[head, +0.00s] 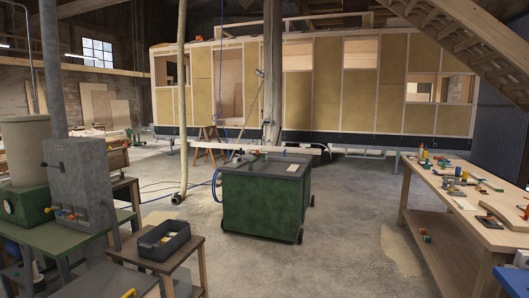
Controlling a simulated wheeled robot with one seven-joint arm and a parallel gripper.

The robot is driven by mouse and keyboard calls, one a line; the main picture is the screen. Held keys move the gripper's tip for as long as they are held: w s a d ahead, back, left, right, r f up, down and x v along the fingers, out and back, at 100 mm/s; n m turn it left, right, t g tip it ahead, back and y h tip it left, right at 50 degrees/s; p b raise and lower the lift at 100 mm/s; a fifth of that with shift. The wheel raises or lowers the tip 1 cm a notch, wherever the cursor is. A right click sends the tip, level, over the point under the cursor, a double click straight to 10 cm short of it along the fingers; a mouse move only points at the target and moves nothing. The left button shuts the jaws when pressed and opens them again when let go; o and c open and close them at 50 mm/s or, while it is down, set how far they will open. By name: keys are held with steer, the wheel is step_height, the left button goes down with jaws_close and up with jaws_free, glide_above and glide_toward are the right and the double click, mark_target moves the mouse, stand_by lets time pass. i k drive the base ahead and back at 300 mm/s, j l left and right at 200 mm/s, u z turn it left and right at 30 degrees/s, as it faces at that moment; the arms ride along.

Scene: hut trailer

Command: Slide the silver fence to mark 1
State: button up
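I cannot pick out the silver fence or a mark 1 with certainty in the head view. A green wheeled cabinet (262,204) with a dark top (268,166) stands mid-floor, with small items on its top too small to make out. A grey upright machine (80,178) stands on a green table (62,234) at the left, with small orange and yellow parts on its front. My gripper is not in view.
A wooden workbench (462,222) with several small tools is at the right. A small table (158,263) with a dark tray (164,239) stands front left. A post (271,80) rises behind the cabinet. A trailer hut (330,88) fills the back. Concrete floor (345,235) is clear between cabinet and workbench.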

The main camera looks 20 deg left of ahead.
mark_target(281, 159)
steer(key=i+j+u, duration=0.2)
steer(key=i+j, duration=0.45)
steer(key=i, duration=0.55)
steer(key=i+j, duration=0.1)
steer(key=i, duration=0.5)
steer(key=i+j, duration=0.1)
steer(key=i, duration=0.55)
steer(key=i+u, duration=0.15)
steer(key=i, duration=0.45)
steer(key=i+l+u, duration=0.15)
steer(key=i, duration=0.4)
steer(key=i+l+u, duration=0.15)
steer(key=i, duration=0.45)
steer(key=i+j+u, duration=0.15)
steer(key=i+u, duration=0.25)
steer(key=i, duration=0.2)
steer(key=i+u, duration=0.4)
steer(key=i, duration=0.15)
steer(key=i+l+u, duration=0.2)
steer(key=i+u, duration=0.2)
steer(key=i, duration=0.2)
steer(key=i+j+u, duration=0.2)
steer(key=i, duration=0.75)
steer(key=i+j+z, duration=0.15)
steer(key=i+z, duration=0.3)
steer(key=i+j+z, duration=0.85)
steer(key=k+l, duration=0.05)
steer(key=l, duration=0.05)
